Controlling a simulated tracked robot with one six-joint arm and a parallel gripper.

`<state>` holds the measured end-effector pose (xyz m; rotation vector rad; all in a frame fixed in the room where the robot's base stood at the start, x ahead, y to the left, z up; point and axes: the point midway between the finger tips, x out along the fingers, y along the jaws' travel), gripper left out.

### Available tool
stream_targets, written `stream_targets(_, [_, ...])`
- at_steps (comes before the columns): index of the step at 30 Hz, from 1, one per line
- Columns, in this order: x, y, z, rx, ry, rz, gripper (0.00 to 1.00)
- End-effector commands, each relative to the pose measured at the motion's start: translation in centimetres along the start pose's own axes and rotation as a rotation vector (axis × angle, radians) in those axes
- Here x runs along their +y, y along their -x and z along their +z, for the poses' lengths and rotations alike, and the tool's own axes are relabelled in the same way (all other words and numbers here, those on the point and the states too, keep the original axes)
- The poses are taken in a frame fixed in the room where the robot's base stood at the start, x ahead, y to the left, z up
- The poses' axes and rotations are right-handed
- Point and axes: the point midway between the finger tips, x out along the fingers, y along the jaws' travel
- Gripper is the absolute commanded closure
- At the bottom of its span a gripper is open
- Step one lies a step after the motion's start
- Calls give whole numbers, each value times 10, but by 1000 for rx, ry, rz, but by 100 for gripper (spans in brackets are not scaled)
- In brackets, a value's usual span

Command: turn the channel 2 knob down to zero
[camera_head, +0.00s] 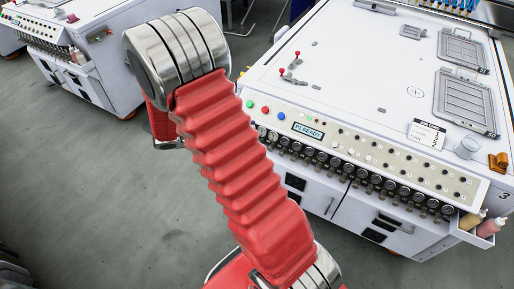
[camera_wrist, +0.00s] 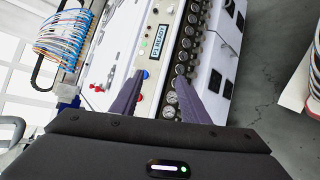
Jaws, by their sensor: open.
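A row of round knobs or gauges with dark rims (camera_head: 350,172) runs along the front edge of the white machine (camera_head: 370,70). The channel labels are too small to read, so I cannot tell which one is channel 2. In the wrist view the row (camera_wrist: 181,55) runs up the picture, partly behind the right finger. My gripper (camera_wrist: 159,75) is open, its two dark purple fingers apart with nothing held between them. The fingers point toward the panel, and I cannot tell any contact. In the head view my red arm shows, but the gripper does not.
A lit display (camera_head: 308,130) and coloured buttons (camera_head: 265,110) sit on the sloped panel. Small red-topped levers (camera_head: 290,68) stand on the machine top. Another white machine (camera_head: 75,50) stands at left, with clear grey floor between.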

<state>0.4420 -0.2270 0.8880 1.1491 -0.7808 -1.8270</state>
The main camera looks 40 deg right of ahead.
Motion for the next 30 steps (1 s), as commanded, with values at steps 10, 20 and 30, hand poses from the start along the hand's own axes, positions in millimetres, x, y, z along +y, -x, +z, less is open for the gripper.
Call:
stream_targets(10, [-33, -37, -54, 6, 87, 215, 59])
stream_targets(20, [-81, -69, -103, 70, 162, 400, 59])
stream_targets(30, [-151, -100, -144, 188, 239, 560, 59])
